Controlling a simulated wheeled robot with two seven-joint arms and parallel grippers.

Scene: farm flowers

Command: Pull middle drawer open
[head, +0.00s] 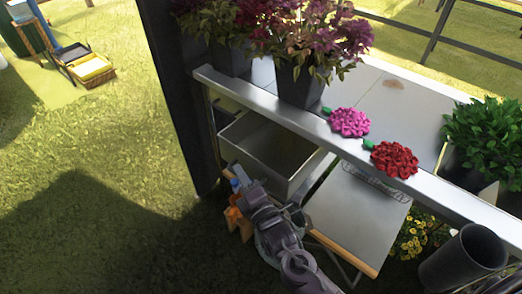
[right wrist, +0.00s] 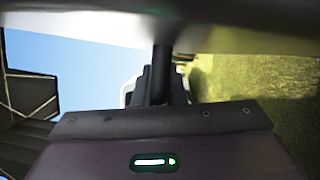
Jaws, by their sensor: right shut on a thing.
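A grey, open-topped drawer (head: 262,146) juts out from under the table at its left end in the head view. Its empty inside shows. I cannot tell which drawer of the stack it is. My right gripper (head: 238,203) is at the drawer's lower front, with its fingers partly hidden by the wrist. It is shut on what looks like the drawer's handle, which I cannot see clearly. In the right wrist view a dark bar (right wrist: 162,75) stands between the gripper body and a pale grey surface (right wrist: 165,32). My left gripper is not in view.
The table (head: 330,95) holds potted purple flowers (head: 302,85), a pink flower (head: 349,122) and a red flower (head: 394,159). A grey panel with a wooden edge (head: 358,215) stands right of the drawer. A dark post (head: 178,90) stands left. Grass there is open.

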